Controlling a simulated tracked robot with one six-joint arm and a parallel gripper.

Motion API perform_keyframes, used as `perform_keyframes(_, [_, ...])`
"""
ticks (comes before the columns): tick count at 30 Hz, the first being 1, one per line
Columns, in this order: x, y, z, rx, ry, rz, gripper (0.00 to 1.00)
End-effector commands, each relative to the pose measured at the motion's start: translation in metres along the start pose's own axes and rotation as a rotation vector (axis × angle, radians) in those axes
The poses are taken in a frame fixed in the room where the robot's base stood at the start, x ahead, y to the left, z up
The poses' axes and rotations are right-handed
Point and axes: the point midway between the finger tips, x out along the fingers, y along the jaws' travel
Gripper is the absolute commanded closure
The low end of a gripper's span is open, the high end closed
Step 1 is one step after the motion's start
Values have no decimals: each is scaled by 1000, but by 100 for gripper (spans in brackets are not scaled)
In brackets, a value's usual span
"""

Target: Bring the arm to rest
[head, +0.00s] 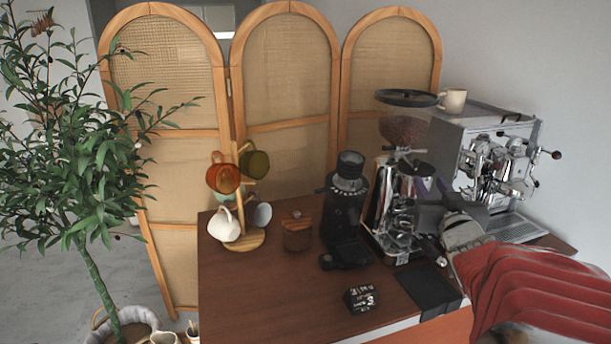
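My arm (535,285), with a red ribbed sleeve, reaches in from the lower right of the head view. My gripper (432,212) is at its far end, above the right part of the brown cart top (270,285). It overlaps the space between the coffee grinder (393,190) and the espresso machine (500,160). The fingertips are small and dark against the machines. I cannot tell whether they are open or shut, whether they hold anything, or whether they touch either machine.
A mug tree (240,205) with several mugs, a wooden canister (297,232) and a black grinder (345,215) stand to the left. A small black box (361,298) and a dark mat (428,288) lie in front. A cream cup (452,100) stands on the espresso machine. The cart's front left is clear.

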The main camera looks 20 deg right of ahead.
Motion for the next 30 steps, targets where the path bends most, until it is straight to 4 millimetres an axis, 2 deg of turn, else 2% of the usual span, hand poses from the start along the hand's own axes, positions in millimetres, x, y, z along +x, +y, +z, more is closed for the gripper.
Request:
perform_keyframes(8, [0,-1,0,0,-1,0,68])
perform_keyframes(13, [0,-14,3,-6,-28,2,68])
perform_keyframes(17, [-4,-36,10,-17,-78,5,68])
perform_keyframes(23, [-18,-81,28,-38,-197,-6,68])
perform_keyframes(30, [-56,-131,54,-68,-383,-38,68])
